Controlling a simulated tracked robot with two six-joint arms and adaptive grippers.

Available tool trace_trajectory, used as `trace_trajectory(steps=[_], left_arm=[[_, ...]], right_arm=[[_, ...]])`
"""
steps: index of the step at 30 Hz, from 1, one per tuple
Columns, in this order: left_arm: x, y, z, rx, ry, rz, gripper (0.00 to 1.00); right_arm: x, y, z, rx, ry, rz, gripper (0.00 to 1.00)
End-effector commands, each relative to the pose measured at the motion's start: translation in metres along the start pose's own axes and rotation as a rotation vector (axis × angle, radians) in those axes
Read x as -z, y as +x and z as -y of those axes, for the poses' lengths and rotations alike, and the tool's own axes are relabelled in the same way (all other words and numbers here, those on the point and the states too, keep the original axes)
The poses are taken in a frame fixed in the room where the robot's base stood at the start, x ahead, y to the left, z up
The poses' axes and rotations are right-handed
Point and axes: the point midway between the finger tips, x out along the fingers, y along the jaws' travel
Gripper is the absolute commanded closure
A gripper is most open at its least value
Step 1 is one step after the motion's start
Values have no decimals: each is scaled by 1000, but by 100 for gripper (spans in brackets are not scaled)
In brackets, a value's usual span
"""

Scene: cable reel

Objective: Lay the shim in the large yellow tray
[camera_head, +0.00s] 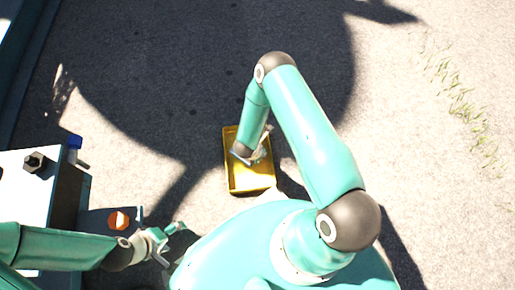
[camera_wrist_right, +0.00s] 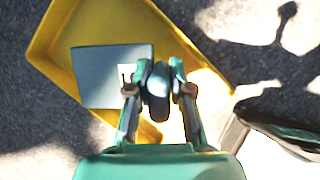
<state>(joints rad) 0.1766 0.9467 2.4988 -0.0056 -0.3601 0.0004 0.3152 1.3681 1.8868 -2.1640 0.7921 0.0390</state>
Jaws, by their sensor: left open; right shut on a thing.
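The large yellow tray (camera_head: 250,184) lies on the ground in the middle of the head view, under my right forearm. In the right wrist view its yellow floor and walls (camera_wrist_right: 190,50) surround the fingers. The shim, a flat blue-grey square plate (camera_wrist_right: 97,82), is over the tray in that view. I cannot tell whether the shim touches the tray floor. In the head view my right gripper (camera_head: 258,153) is small and partly hidden by its arm. My left gripper (camera_head: 167,240) is open and empty at lower left.
A pale bench (camera_head: 25,190) at the left carries a dark hex part (camera_head: 35,161) and a blue item (camera_head: 74,143). An orange-red round thing (camera_head: 118,220) sits on a lower grey surface near my left arm. Open paved ground lies beyond the tray.

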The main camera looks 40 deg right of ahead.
Motion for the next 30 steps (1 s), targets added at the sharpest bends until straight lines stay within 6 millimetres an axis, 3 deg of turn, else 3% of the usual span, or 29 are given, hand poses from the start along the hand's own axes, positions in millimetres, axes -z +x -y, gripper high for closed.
trace_trajectory(steps=[8, 17, 29, 30], left_arm=[[0, 6, 2, 0, 0, 0, 21], [0, 19, 7, 0, 0, 0, 21], [0, 22, 8, 0, 0, 0, 21], [0, 20, 7, 0, 0, 0, 21]], right_arm=[[4, 13, -1, -3, 2, 4, 100], [18, 46, 0, -2, 2, 3, 100], [19, 49, 0, -3, 1, 4, 100], [20, 48, 1, 0, 0, 0, 73]])
